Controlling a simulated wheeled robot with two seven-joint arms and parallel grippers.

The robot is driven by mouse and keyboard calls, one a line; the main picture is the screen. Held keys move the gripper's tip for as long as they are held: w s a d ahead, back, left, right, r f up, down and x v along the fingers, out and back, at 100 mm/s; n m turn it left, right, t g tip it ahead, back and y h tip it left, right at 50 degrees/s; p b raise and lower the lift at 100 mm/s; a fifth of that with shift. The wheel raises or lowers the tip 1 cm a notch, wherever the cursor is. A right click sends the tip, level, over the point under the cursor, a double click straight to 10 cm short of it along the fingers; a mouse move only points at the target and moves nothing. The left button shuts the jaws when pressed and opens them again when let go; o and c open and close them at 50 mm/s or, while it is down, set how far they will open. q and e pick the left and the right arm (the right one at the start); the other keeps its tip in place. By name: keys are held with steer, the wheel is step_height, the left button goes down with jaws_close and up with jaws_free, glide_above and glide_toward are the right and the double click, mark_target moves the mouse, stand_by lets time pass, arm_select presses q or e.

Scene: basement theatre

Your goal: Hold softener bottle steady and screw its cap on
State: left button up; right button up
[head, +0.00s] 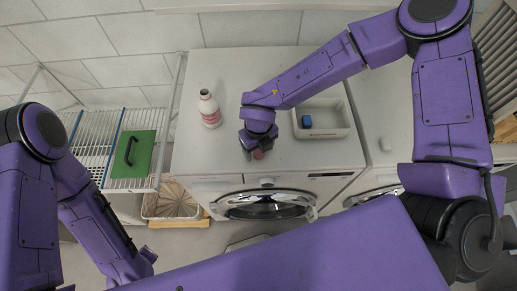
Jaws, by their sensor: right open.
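The softener bottle (210,112), white with a pink label, stands upright on top of the white washing machine, left of my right gripper. A small reddish round thing (258,154), likely the cap, lies near the machine's front edge. My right gripper (254,153) points down right at this reddish thing, with its fingers open; whether they touch it is too small to tell. My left gripper (148,256) hangs low at the lower left, away from the bottle; its jaws are not clear.
A white bin (345,130) with a blue block (307,121) in it stands right of my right gripper. A wire rack (92,140) with a green board (140,155) is at the left. The machine top behind my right forearm is clear.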

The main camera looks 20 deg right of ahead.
steer(key=shift+s+f, duration=0.2)
steer(key=c, duration=1.1)
steer(key=shift+w+r, duration=0.1)
